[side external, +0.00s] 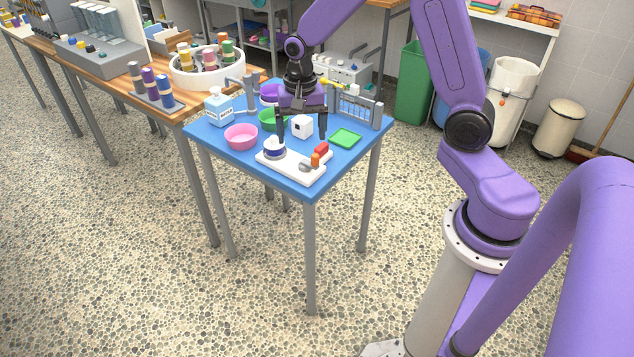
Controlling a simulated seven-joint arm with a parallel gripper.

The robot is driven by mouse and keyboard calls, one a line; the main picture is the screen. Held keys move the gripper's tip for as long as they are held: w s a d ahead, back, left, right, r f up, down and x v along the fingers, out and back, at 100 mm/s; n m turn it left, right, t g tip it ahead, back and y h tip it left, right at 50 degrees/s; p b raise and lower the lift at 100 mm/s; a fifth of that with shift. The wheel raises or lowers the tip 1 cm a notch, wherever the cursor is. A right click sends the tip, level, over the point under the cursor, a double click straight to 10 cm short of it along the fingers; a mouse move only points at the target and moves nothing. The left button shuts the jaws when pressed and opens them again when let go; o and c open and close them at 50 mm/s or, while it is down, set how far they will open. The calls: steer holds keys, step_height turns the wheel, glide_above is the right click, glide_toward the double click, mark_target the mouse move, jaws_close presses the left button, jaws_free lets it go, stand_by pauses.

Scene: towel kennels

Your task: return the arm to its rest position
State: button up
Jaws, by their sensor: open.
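My gripper (301,133) is open and points down over the blue table (305,188). Its two dark fingers are spread apart, one on each side of a small white cube (302,126) with a dark mark. From this angle I cannot tell whether the cube stands between the fingers or behind them, or whether a finger touches anything. My purple arm reaches in from the right, with the wrist above the table.
On the table are a pink bowl (241,136), a green bowl (268,121), a white bottle (219,107), a green tray (345,138), a grey rack (355,108) and a white board (293,165) with small items. A wooden bench (120,80) stands left. Floor in front is clear.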

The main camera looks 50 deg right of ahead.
steer(key=s+a+r+n, duration=0.3)
steer(key=s+a+n, duration=0.3)
steer(key=s, duration=0.4)
steer(key=s+a+r+n, duration=0.3)
steer(key=s+r+n, duration=0.1)
steer(key=s+n, duration=0.5)
steer(key=s+d+n, duration=0.1)
steer(key=s+n, duration=0.5)
steer(key=s, duration=0.2)
steer(key=shift+s+d+r, duration=0.2)
steer(key=shift+s+r, duration=0.05)
steer(key=shift+s, duration=0.1)
